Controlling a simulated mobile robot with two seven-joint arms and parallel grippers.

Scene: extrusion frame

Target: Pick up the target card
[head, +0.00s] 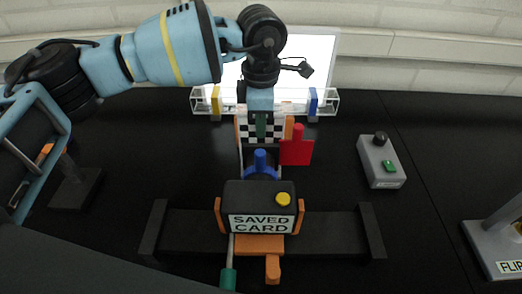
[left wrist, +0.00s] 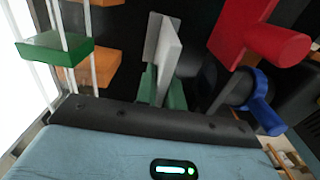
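My left gripper (head: 262,125) points down in front of a black-and-white checkered panel (head: 246,137) with orange sides. In the left wrist view its green-based grey fingers (left wrist: 163,50) stand close together. I see nothing clear between them. A red piece with a round knob (head: 297,150) is just right of the panel; it also shows in the left wrist view (left wrist: 240,28). A blue knobbed piece (head: 261,163) is nearer me. I cannot tell which piece is the target card. A dark box labelled SAVED CARD (head: 250,197) has a yellow button. My right gripper is not in view.
A clear rack (head: 325,101) with yellow and blue parts stands at the back before a bright screen (head: 313,62). A grey control box (head: 379,160) is at right, and a FLIP device (head: 497,250) is at far right. The black table between them is clear.

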